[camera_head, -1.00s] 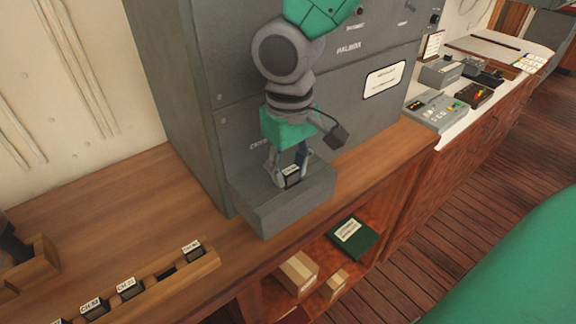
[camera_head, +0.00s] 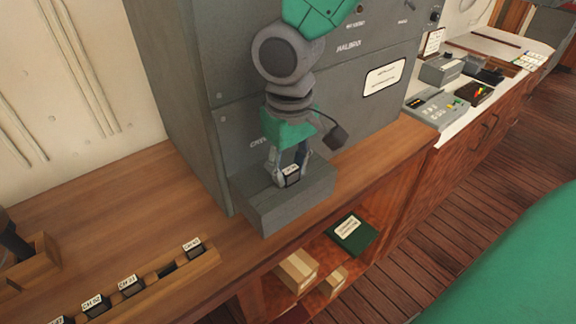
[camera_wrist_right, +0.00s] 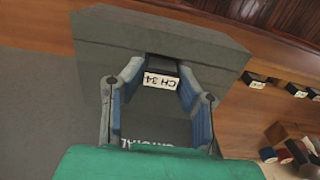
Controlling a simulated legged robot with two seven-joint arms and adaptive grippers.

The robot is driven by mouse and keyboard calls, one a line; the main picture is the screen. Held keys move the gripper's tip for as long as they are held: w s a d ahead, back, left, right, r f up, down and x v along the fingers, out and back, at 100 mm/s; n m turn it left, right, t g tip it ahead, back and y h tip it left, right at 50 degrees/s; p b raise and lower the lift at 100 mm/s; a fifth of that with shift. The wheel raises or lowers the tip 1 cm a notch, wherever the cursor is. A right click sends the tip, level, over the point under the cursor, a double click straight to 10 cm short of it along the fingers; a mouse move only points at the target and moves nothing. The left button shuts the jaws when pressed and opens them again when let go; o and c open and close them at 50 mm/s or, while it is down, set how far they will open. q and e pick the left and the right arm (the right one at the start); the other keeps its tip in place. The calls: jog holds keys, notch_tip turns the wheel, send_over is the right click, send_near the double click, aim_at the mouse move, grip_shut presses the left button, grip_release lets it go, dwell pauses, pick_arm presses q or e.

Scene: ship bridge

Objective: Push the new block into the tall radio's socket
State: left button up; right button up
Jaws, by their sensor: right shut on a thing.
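The tall grey radio (camera_head: 350,75) stands on the wooden counter, with a grey ledge (camera_head: 290,205) jutting from its lower front. My right gripper (camera_head: 290,178) is at the top of this ledge, shut on a small black block (camera_head: 292,179) with a white label. In the right wrist view the label of the block (camera_wrist_right: 161,80) reads CH 34, and the fingers of the gripper (camera_wrist_right: 160,95) lie on both sides of it. The block stands at the ledge top; the socket is hidden under it, and its depth cannot be told. My left gripper is not in view.
A wooden rack (camera_head: 140,290) with several labelled black blocks and an empty slot lies at the lower left. A shelf below holds cardboard boxes (camera_head: 297,270) and a green book (camera_head: 352,235). A side console (camera_head: 440,105) is at the right.

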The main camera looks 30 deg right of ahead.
dwell(0.3)
jog(key=o, duration=1)
jog(key=shift+c, duration=0.2)
jog(key=shift+r, duration=0.2)
notch_tip(320, 180, up, 11)
jog(key=shift+r, duration=0.2)
jog(key=shift+w, duration=0.1)
